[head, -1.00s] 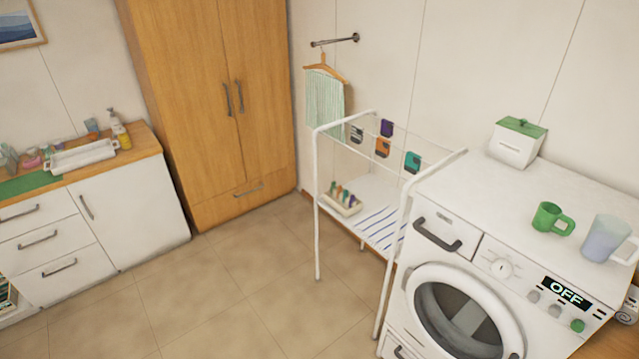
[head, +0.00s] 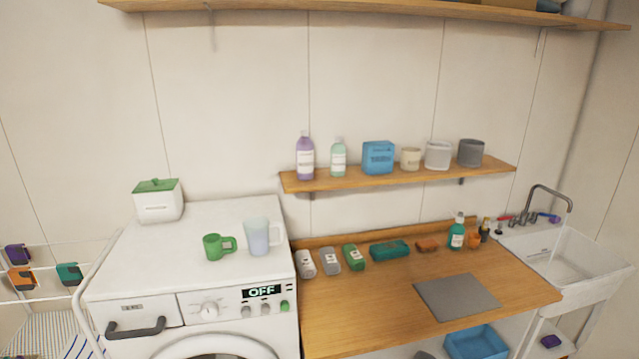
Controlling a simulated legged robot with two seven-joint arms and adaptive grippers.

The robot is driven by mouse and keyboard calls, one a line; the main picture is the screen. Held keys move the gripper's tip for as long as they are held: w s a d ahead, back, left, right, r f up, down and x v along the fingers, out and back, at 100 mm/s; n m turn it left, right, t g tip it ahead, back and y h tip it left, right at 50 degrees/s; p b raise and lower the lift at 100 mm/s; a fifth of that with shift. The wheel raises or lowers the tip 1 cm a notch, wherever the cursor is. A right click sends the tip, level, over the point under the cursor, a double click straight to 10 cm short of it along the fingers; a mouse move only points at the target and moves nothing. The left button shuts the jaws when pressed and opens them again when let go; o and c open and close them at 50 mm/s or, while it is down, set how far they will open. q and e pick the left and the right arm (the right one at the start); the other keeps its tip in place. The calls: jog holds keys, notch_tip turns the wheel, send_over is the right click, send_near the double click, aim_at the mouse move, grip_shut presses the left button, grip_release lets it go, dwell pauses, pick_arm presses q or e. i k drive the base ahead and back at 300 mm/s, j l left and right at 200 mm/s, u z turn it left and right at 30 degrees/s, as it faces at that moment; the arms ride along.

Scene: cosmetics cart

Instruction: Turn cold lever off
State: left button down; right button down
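The tap (head: 548,190) stands at the back of the white sink (head: 560,258) at the far right. A blue lever (head: 548,217), the cold one by its colour, is on the right side of the tap. A red lever (head: 504,219) is on the left side. Both are small here, and I cannot tell whether either is on or off. No running water can be made out. Neither of my grippers is in view.
A washing machine (head: 190,290) showing OFF stands left of the wooden counter (head: 370,310). A wooden shelf (head: 400,178) with bottles and containers hangs above.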

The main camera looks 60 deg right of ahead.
aim_at(535, 214)
jog(key=z, duration=0.4)
jog(key=l+z, duration=0.1)
jog(key=z, duration=0.3)
jog(key=l+z, duration=0.1)
jog(key=z, duration=0.7)
jog(key=i+l+z, duration=0.15)
jog(key=l+z, duration=0.25)
jog(key=i+l+z, duration=0.25)
jog(key=l+z, duration=0.15)
jog(key=l, duration=0.15)
jog(key=i+l+z, duration=0.6)
jog(key=z, duration=0.15)
jog(key=i+l, duration=0.35)
jog(key=i, duration=0.15)
jog(key=i+l, duration=0.4)
jog(key=i+z, duration=0.05)
jog(key=i, duration=0.05)
